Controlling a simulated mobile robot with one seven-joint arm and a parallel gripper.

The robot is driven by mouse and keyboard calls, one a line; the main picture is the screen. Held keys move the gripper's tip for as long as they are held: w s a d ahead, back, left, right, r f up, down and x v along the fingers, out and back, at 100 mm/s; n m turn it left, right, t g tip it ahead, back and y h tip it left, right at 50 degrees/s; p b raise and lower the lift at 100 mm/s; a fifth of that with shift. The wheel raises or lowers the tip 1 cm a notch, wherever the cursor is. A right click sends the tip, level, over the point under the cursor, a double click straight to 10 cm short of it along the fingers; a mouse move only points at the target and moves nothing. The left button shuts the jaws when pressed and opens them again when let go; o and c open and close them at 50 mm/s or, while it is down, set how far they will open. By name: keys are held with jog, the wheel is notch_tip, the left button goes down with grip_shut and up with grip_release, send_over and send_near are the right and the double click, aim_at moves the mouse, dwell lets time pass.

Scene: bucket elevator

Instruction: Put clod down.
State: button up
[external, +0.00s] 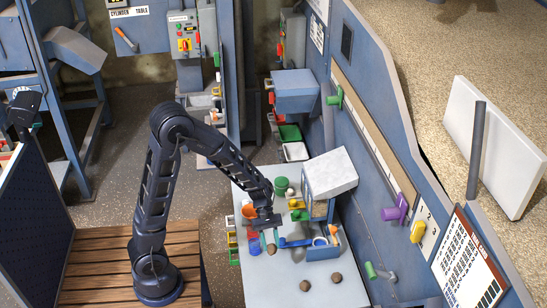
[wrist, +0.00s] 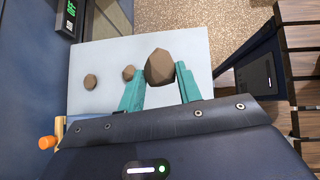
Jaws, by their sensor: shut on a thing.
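My gripper (external: 269,239) is over the left part of the pale table, with its teal fingers pointing down. In the wrist view its fingers (wrist: 160,72) are shut on a brown faceted clod (wrist: 160,66). This clod (external: 271,250) also shows at the fingertips in the external view. I cannot tell whether it touches the table. Two other brown clods lie on the table, one at the front (external: 304,286) and one to its right (external: 337,277). Both show left of the held clod in the wrist view (wrist: 90,82) (wrist: 128,73).
The table (external: 265,288) has bare room at its front left. A blue scoop-like part (external: 296,242) lies right of my gripper. A green canister (external: 281,185), a grey box-topped unit (external: 330,172) and small coloured bins (external: 232,239) stand nearby. A blue wall panel (external: 385,245) bounds the right.

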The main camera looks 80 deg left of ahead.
jog(key=w+a+r+n+t+y, duration=0.1)
jog(key=w+a+n+t, duration=0.5)
jog(key=a, duration=0.6)
notch_tip(320, 180, up, 7)
jog(key=n+t+y, duration=0.2)
jog(key=n+y, duration=0.8)
jog(key=n, duration=0.3)
send_over(283, 180)
jog(key=s, duration=0.3)
jog(key=f, duration=1.3)
jog(key=d+f, duration=0.1)
jog(key=f, duration=0.5)
jog(key=shift+f, duration=0.15)
jog(key=o, duration=0.9)
jog(key=shift+f, duration=0.15)
jog(key=shift+o, duration=0.4)
